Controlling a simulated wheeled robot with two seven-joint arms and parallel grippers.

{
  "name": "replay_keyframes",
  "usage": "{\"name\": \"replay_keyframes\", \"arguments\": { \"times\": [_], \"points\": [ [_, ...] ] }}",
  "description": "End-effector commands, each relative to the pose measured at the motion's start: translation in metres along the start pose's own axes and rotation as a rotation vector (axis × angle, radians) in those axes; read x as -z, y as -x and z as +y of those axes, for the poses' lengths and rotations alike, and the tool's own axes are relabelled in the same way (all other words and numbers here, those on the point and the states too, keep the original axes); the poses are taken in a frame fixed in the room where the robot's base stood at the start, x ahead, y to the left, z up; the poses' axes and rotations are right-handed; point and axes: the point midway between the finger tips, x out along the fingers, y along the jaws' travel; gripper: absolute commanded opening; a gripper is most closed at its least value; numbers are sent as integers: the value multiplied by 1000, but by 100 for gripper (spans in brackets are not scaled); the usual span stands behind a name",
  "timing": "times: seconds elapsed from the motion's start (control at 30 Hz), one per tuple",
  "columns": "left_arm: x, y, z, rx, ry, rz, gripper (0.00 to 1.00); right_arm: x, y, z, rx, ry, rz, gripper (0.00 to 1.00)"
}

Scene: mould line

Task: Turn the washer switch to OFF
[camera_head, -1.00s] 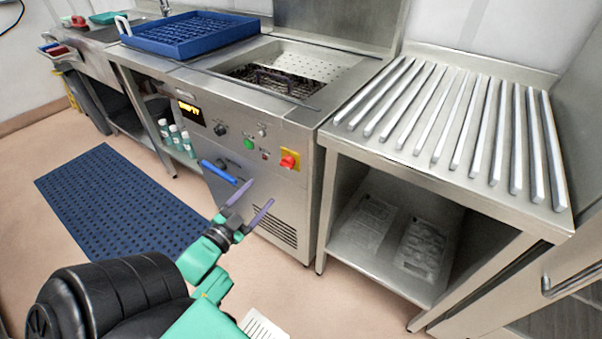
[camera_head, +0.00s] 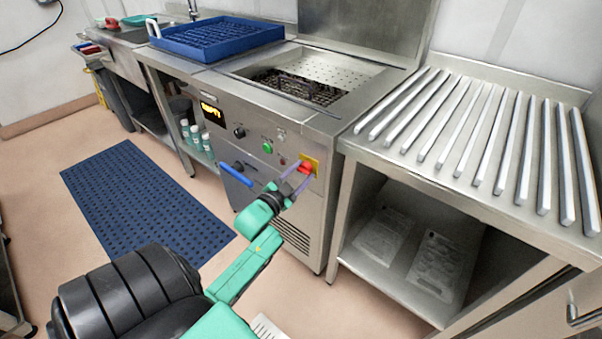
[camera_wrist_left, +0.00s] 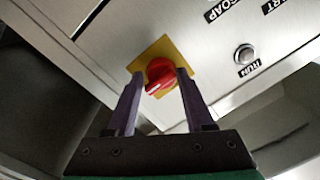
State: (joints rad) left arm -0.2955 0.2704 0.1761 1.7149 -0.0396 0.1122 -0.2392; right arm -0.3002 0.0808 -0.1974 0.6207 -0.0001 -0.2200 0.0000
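The washer switch is a red rotary knob (camera_head: 306,167) on a yellow plate (camera_head: 314,159) on the washer's steel front panel. In the left wrist view the knob (camera_wrist_left: 159,73) shows a white mark on its face, and the yellow plate (camera_wrist_left: 148,58) lies behind it. My left gripper (camera_head: 297,176) is at the knob, its two purple fingers apart. In the left wrist view the left gripper (camera_wrist_left: 158,80) has one finger on each side of the knob; whether the fingers touch it is not clear. My right gripper is not in view.
The panel also has a green button (camera_head: 267,148), a black knob (camera_head: 239,132), a lit display (camera_head: 212,113) and a blue handle (camera_head: 238,174). A slatted steel table (camera_head: 350,152) stands close on the right. A blue rack (camera_head: 215,38) sits on the left counter.

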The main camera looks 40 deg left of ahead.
Motion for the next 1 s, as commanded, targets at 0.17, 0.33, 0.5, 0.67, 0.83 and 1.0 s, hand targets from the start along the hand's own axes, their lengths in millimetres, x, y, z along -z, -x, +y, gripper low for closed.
{"name": "replay_keyframes", "arguments": {
  "times": [0.17, 0.33, 0.5, 0.67, 0.83, 1.0],
  "points": [
    [0, 0, -2, 4, 0, 0, 0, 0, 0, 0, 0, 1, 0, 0],
    [1, 0, -4, 4, 18, -1, 0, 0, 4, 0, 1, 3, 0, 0],
    [3, 0, -5, 2, 80, -5, 0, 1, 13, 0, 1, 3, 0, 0],
    [5, 0, -7, -1, 182, -9, 0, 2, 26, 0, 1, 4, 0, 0],
    [6, 0, -8, -7, 327, -17, 0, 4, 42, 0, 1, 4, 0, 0],
    [5, 0, -8, -13, 488, -27, 0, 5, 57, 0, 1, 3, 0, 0]
  ]
}}
